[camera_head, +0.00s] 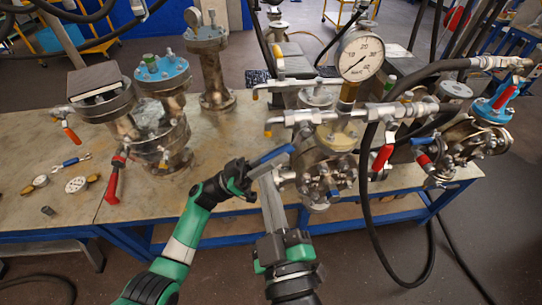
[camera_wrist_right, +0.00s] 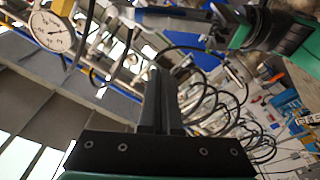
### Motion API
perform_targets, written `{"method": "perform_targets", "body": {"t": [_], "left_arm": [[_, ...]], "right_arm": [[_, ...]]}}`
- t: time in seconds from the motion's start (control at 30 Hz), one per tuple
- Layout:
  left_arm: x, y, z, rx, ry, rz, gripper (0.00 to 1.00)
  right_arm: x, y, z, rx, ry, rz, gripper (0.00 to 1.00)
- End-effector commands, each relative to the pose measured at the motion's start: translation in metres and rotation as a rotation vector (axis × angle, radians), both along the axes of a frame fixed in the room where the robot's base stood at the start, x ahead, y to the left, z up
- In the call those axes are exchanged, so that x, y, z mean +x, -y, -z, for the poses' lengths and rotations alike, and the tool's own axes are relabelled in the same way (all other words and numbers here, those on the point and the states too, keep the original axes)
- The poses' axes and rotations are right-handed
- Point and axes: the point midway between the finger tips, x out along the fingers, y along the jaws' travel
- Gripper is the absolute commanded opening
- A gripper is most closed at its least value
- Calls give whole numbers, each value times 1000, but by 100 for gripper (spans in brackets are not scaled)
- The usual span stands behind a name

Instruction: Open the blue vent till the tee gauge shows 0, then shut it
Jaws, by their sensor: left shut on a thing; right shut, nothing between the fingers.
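The blue vent lever (camera_head: 272,156) slants up to the right beside the flanged vessel (camera_head: 325,170) in the head view. My left gripper (camera_head: 247,169) is shut at the lever's lower left end. My right gripper (camera_head: 268,172) is shut and empty, just right of the left gripper and below the lever. Its closed fingers also show in the right wrist view (camera_wrist_right: 159,100), with my left gripper (camera_wrist_right: 235,30) at the upper right. The round white tee gauge (camera_head: 360,57) stands above the vessel and also shows in the right wrist view (camera_wrist_right: 52,30). Its needle reading is too small to tell surely.
A red lever (camera_head: 383,157) hangs right of the vessel. A black hose (camera_head: 368,210) loops down the right side. Other flanged vessels (camera_head: 165,115) stand at the left of the bench (camera_head: 50,140). Loose small gauges (camera_head: 76,184) and a blue-handled tool (camera_head: 72,162) lie there.

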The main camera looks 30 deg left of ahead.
Motion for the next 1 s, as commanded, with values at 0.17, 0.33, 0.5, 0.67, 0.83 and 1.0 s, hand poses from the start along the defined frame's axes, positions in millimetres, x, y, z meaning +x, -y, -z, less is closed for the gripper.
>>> {"method": "perform_targets", "body": {"t": [0.17,0.33,0.5,0.67,0.83,1.0], "left_arm": [[0,0,1,1,-1,-1,0],[0,0,1,0,-2,0,0],[0,0,1,0,-2,0,0],[0,0,1,1,-1,-1,0],[0,0,1,1,-1,-1,0],[0,0,1,0,-2,0,0]], "right_arm": [[18,-16,-4,0,2,0,0],[44,-42,-8,-1,1,0,0],[69,-65,-12,0,0,1,0],[76,-51,9,1,-2,4,0],[78,-43,19,1,0,3,0],[78,-42,20,1,1,2,0]]}}
